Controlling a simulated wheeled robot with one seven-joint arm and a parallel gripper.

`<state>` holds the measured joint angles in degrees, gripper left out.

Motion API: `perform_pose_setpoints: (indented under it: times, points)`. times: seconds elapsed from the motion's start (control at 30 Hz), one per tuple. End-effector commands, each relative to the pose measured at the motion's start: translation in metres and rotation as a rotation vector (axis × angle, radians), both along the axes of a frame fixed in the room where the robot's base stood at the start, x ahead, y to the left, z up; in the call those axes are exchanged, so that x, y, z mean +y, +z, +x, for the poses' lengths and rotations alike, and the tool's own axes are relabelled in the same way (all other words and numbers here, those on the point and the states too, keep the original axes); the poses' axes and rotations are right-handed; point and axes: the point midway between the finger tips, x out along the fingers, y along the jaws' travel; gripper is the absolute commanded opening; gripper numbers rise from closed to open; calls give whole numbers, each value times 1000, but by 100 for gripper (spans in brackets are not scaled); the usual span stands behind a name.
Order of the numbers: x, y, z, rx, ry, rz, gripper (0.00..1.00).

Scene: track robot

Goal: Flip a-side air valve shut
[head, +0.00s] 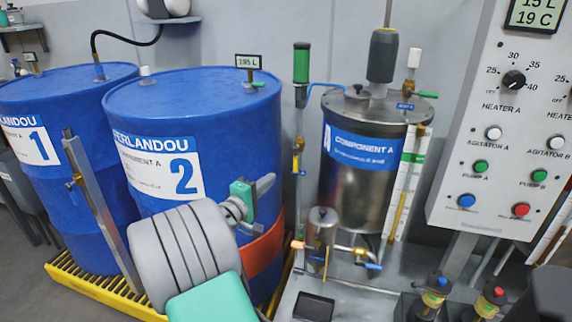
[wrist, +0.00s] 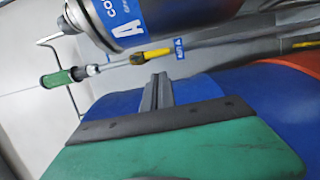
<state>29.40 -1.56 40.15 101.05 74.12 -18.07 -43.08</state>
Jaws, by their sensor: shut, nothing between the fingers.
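The air line beside the Component A tank carries a small valve with a yellow lever (head: 295,161). The lever appears to lie roughly along the pipe, below a green-bodied cylinder (head: 301,65). In the wrist view the yellow lever (wrist: 150,56) sits beyond my fingertips, next to a small blue label (wrist: 179,48) that seems to read "AIR A". My gripper (head: 266,184) is in front of blue drum 2, to the left of and lower than the valve. In the wrist view my gripper (wrist: 157,80) is shut and empty, its fingertips apart from the lever.
The steel Component A tank (head: 350,199) stands right of the air line. A small metal pot (head: 322,228) with valves stands below it. Blue drum 2 (head: 190,92) is close behind my arm. A control panel (head: 505,130) is at right.

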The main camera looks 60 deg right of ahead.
Motion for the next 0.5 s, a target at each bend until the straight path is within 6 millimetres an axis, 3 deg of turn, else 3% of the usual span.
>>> perform_pose_setpoints:
  times: [0.17,0.5]
  points:
    - [-12,-1,-2,-2,-4,2,0]
    - [-78,-1,-9,-4,-4,1,0]
